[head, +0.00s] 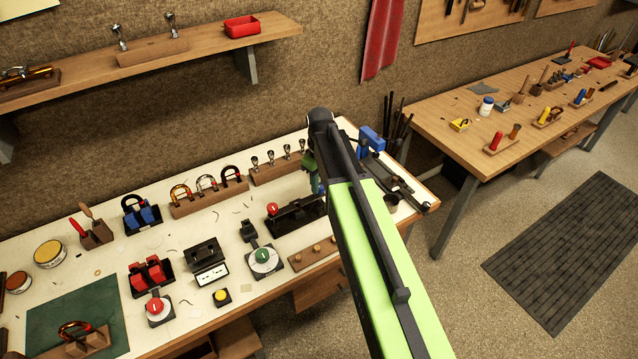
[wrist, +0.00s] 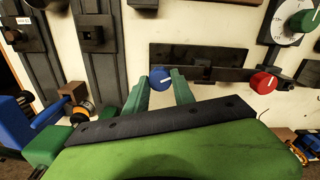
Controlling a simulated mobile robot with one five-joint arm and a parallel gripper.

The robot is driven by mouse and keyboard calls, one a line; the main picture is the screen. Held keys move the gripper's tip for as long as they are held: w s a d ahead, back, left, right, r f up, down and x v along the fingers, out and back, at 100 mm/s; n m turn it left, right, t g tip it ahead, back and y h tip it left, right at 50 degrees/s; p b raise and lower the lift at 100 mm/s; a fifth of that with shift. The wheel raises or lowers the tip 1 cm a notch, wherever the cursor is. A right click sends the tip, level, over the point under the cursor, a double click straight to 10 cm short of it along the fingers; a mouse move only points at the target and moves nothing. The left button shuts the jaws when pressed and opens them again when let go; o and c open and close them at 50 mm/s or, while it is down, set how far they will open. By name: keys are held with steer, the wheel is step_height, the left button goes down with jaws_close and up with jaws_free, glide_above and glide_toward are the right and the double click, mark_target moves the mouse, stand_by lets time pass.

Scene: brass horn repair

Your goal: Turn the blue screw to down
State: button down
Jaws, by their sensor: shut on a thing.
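The blue screw (wrist: 160,79) is a round blue head with a white line, seen in the wrist view at the near edge of a dark block (wrist: 205,58). The line points right and slightly up in that view. My gripper (wrist: 160,88) has its two green fingers on either side of the screw and is shut on it.
A red knob (wrist: 263,82) sits at the block's other end. A green dial (wrist: 302,20) stands beyond it. A blue vise (head: 371,139) is close to my gripper at the bench's right end. A wooden rack (head: 277,172) is behind the block.

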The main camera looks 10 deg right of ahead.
mark_target(320, 186)
steer(key=n, duration=0.6)
steer(key=shift+s+n, duration=0.1)
steer(key=shift+n, duration=0.2)
steer(key=n, duration=0.6)
stand_by(0.4)
steer(key=c, duration=1.1)
jaws_free()
steer(key=shift+o, duration=0.2)
step_height(320, 186, up, 17)
steer(key=p, duration=1.7)
steer(key=shift+r, duration=0.2)
steer(key=shift+f, duration=0.1)
